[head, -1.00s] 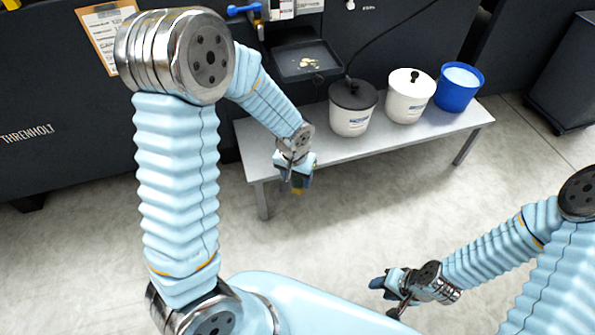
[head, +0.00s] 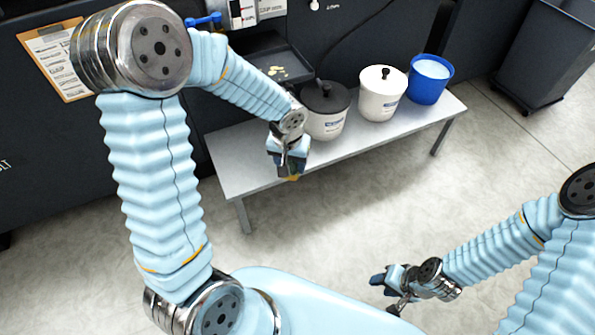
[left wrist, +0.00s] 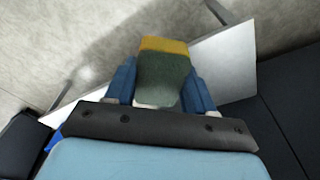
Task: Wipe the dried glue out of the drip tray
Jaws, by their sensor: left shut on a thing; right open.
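The dark drip tray (head: 262,60) sits on the machine front behind the bench, with pale yellowish dried glue (head: 277,71) on its floor. My left arm covers part of the tray. My left gripper (head: 289,171) is shut on a sponge (head: 293,178), in front of the bench's near edge and clear of the tray. In the left wrist view the sponge (left wrist: 163,75) is green with a yellow end, held between two blue fingers. My right gripper (head: 383,291) is open and empty, low at the right, over the floor.
A grey bench (head: 232,170) holds a pot with a black lid (head: 327,115), a pot with a white lid (head: 381,95) and a blue bucket (head: 428,82) with pale contents. A clipboard (head: 58,58) hangs at the left. A dark bin (head: 548,55) stands at the right. The floor in front is clear.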

